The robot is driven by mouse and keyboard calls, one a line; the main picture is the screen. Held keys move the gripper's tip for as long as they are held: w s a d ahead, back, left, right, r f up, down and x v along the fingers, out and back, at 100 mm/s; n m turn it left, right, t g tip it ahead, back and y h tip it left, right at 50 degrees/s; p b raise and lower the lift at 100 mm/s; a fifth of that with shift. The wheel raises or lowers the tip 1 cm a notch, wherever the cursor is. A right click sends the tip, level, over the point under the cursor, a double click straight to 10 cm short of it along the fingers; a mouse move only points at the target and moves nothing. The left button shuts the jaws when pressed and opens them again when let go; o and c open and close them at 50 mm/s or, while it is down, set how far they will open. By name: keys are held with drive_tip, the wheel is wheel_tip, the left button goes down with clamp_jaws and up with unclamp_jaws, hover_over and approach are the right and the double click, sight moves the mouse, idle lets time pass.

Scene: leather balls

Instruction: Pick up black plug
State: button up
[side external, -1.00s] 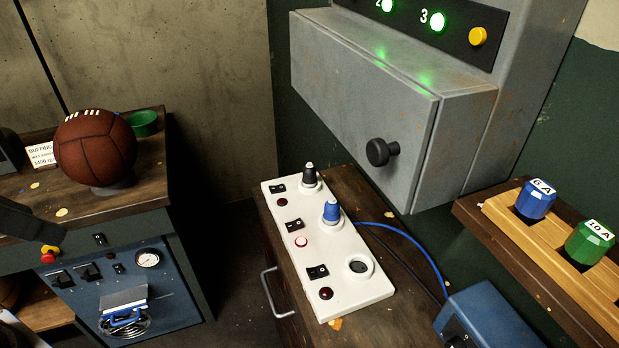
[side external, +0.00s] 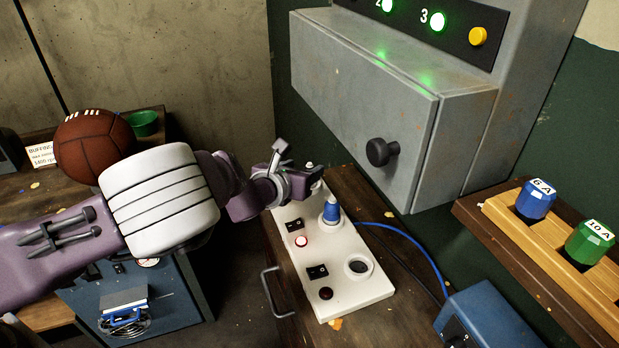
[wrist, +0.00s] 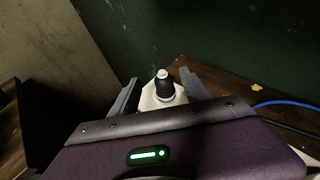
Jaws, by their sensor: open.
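The black plug (wrist: 164,85) stands upright at the far end of the white socket panel (side external: 335,293), in a pale round socket. In the wrist view it shows between the two grey fingers of my gripper (wrist: 158,77), with gaps on both sides. The fingers are open, and I see no contact with the plug.
A blue plug (side external: 331,211) with a blue cable stands in the middle socket, close to my gripper. The near socket (side external: 358,266) is empty. A grey cabinet (side external: 365,120) with a black knob overhangs behind. A blue box (side external: 492,318) sits at the right.

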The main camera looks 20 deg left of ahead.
drive_tip(key=shift+w+d+f+m, duration=0.25)
drive_tip(key=shift+d+f+m, duration=0.05)
drive_tip(key=shift+m, duration=0.1)
drive_tip(key=x, duration=0.3)
drive_tip(key=f+x, duration=0.1)
drive_tip(key=x, duration=0.2)
drive_tip(key=shift+w+f, duration=0.1)
drive_tip(key=shift+f, duration=0.05)
clamp_jaws()
drive_tip(key=shift+a, duration=0.1)
